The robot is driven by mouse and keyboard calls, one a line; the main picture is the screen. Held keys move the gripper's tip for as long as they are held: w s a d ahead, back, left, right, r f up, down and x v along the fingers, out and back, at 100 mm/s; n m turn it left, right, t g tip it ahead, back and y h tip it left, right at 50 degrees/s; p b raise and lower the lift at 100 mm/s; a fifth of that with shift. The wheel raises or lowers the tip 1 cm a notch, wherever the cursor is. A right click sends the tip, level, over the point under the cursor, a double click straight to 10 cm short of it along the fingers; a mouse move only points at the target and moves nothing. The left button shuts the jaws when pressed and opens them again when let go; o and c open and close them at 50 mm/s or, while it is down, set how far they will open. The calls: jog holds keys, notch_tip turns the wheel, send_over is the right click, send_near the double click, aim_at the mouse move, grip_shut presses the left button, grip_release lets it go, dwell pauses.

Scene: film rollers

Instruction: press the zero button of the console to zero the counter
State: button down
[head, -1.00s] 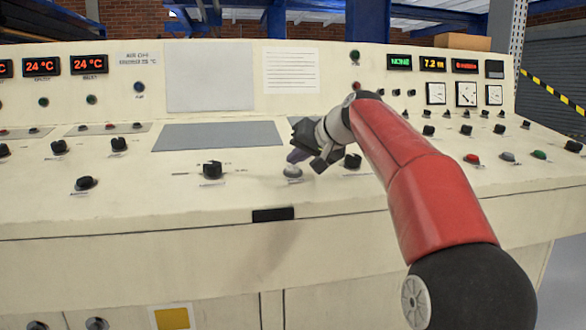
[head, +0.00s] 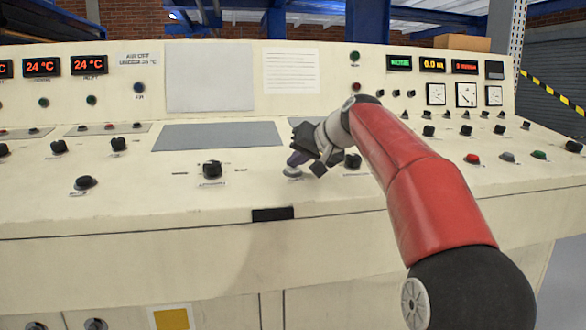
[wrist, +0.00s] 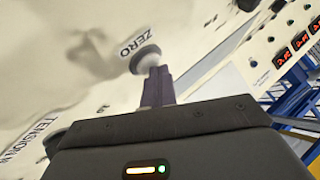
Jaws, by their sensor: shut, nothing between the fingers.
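The console (head: 120,215) is a wide cream desk with a sloped top and an upright back panel. The zero button (head: 291,173) is a pale round button near the middle of the desk. In the wrist view the button (wrist: 145,58) has a ZERO label beside it. My gripper (head: 294,161) is shut and empty, its purple-grey fingertips (wrist: 156,76) against the button as far as I can see; the depth of the press is hard to tell. The counter (head: 432,64) on the back panel appears to read 0.0 m.
A black knob (head: 212,170) stands left of the button and another knob (head: 353,160) stands to the right, close by my gripper. A red button (head: 472,158) and a green button (head: 539,155) sit farther right. A flat grey panel (head: 218,136) lies behind and left.

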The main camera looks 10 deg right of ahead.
jog(key=shift+s+r+p, duration=0.15)
jog(key=shift+r+p, duration=0.55)
jog(key=shift+r, duration=0.1)
jog(key=r+p, duration=0.2)
jog(key=s+r+p, duration=0.1)
jog(key=r, duration=0.2)
jog(key=shift+s+p, duration=0.1)
jog(key=shift+p, duration=0.3)
jog(key=shift+f, duration=0.1)
dwell(0.4)
